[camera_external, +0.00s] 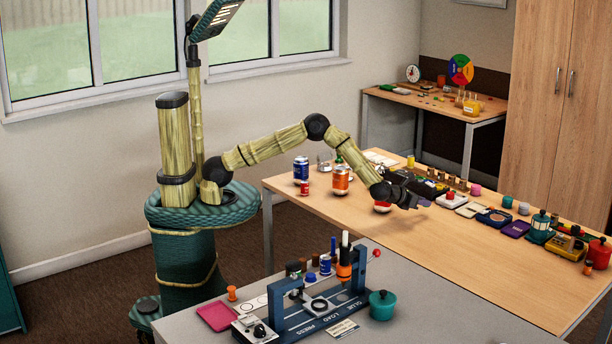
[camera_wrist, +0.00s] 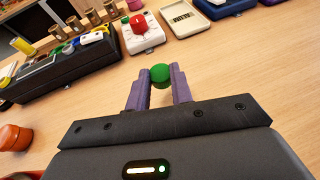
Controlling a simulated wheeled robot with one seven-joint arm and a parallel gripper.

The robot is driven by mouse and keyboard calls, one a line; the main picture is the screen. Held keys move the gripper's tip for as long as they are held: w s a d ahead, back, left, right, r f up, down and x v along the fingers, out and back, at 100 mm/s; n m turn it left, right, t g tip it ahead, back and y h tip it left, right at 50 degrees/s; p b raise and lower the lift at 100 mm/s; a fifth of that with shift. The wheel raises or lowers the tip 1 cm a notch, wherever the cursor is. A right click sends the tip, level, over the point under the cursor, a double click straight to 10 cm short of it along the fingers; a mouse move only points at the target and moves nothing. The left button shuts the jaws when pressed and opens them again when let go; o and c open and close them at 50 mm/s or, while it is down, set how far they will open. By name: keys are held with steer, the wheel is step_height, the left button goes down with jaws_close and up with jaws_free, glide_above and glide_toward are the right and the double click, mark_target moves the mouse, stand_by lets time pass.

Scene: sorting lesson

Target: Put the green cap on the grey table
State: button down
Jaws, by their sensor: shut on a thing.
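My gripper (camera_wrist: 159,90) is shut on the green cap (camera_wrist: 159,74), which sits between the purple fingertips in the wrist view. In the external view my gripper (camera_external: 414,202) is low over the wooden table (camera_external: 430,250); the cap cannot be made out there. The grey table (camera_external: 450,312) is at the front of the external view, nearer the camera than my gripper.
The grey table carries a blue press frame (camera_external: 318,320), a teal pot (camera_external: 382,306), a pink tray (camera_external: 215,316) and several small parts. Its right part is bare. On the wooden table, an orange jar (camera_external: 340,182) and a blue can (camera_external: 300,170) stand left of my gripper.

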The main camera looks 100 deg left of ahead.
mark_target(420, 216)
steer(key=shift+f, duration=1.85)
steer(key=shift+f+b, duration=0.15)
steer(key=shift+b, duration=0.2)
steer(key=c, duration=1.2)
jaws_free()
steer(key=shift+c, duration=0.2)
steer(key=shift+r, duration=0.2)
steer(key=v, duration=1.2)
